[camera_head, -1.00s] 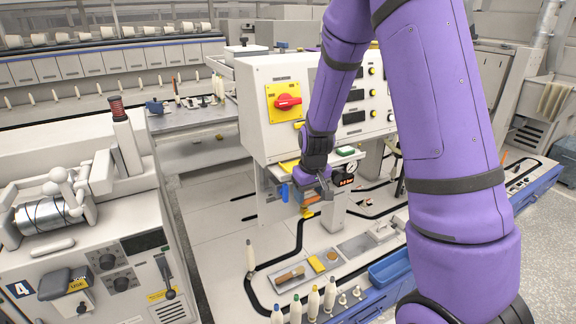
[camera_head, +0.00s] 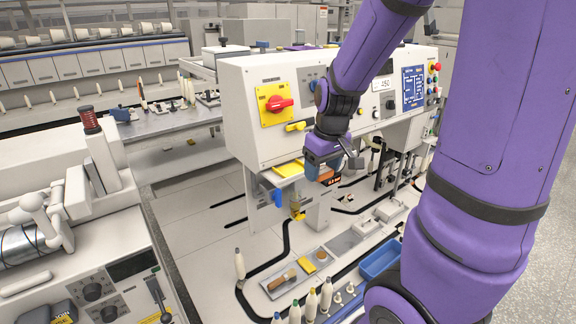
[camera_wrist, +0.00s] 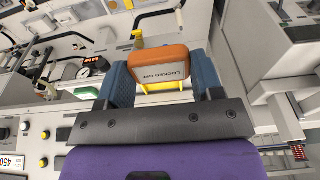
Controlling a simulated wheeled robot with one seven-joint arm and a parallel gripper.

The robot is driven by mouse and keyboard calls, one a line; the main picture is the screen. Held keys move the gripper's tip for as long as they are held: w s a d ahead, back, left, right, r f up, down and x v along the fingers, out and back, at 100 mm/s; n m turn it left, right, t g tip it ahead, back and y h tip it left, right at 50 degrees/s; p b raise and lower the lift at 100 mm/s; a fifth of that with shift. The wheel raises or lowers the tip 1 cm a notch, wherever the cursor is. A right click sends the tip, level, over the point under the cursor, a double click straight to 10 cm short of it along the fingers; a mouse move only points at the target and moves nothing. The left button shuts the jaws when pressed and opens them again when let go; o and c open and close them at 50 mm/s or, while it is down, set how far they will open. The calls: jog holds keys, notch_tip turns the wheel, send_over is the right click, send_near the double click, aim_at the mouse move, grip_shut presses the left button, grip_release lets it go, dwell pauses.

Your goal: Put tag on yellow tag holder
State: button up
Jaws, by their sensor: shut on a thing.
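My gripper (camera_wrist: 160,72) is shut on an orange tag with the words "LOCKED OFF", which shows between its two blue fingers (camera_wrist: 120,84). In the head view my gripper (camera_head: 324,168) hangs in front of the white machine's panel, over the shelf area, and hides most of the tag. A yellow piece (camera_wrist: 165,86) shows just behind the tag in the wrist view. Yellow parts in the head view are a flat one (camera_head: 288,169) on the shelf, a peg (camera_head: 295,127) on the panel and a small hook-like one (camera_head: 298,214) lower down. I cannot tell which is the tag holder.
A red rotary switch (camera_head: 278,103) on a yellow plate is up and left of my gripper. A blue tray (camera_head: 381,260), a small grey tray (camera_head: 293,283) and several bobbins stand below.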

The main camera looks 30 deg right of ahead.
send_over(291, 170)
jog(key=shift+s+f, duration=0.25)
jog(key=shift+f, duration=2.25)
jog(key=shift+f, duration=0.6)
